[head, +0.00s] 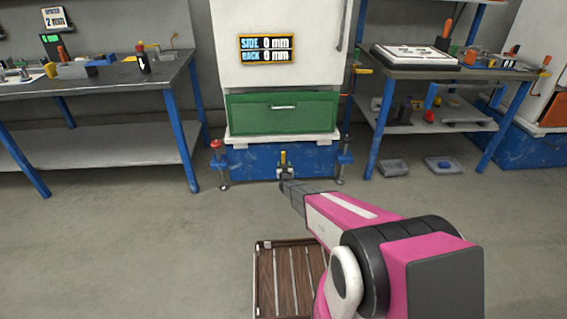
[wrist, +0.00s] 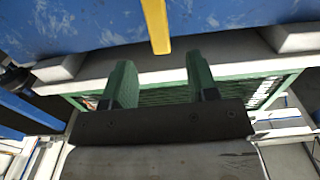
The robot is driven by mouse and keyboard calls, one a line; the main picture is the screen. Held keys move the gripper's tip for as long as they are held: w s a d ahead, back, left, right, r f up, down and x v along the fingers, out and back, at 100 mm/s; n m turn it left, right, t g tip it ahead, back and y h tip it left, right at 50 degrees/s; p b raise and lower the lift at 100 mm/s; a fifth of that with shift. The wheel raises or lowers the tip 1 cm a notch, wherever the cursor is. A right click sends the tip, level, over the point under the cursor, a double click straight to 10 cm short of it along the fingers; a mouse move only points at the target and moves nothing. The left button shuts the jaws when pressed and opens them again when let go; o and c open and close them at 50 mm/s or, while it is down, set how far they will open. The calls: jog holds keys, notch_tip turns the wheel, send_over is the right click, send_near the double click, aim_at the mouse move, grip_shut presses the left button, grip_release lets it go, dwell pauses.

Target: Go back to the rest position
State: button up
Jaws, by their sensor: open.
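My pink and white arm reaches forward in the head view, with my gripper (head: 287,186) small and dark in front of a blue base unit (head: 245,163). In the wrist view my gripper (wrist: 160,82) shows two green fingers spread apart with nothing held between them. A yellow strip (wrist: 156,25) on the blue panel (wrist: 90,22) ends just above the gap, and I see no finger touching it. It also shows as a small yellow piece (head: 283,158) in the head view. The exact gap between gripper and base is hard to tell.
A white cabinet (head: 275,75) with a green drawer (head: 281,113) stands above the base; its sign (head: 265,49) reads SIDE 0 mm, BACK 0 mm. Workbenches stand left (head: 100,82) and right (head: 430,73). A slatted wooden pallet (head: 285,280) lies below my arm. Floor on the left is clear.

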jog(key=shift+s, duration=0.1)
dwell(0.3)
jog(key=s+d+r+g, duration=0.3)
jog(key=s+r+g, duration=0.3)
jog(key=s, duration=1)
jog(key=s+d+r+g, duration=0.3)
jog(key=s+r+g, duration=0.3)
jog(key=s+r, duration=0.7)
jog(key=s+d+r+g, duration=0.3)
jog(key=s+r+g, duration=0.3)
jog(key=s, duration=1.3)
notch_tip(320, 180, up, 4)
jog(key=shift+d+f, duration=0.15)
jog(key=shift+f, duration=0.1)
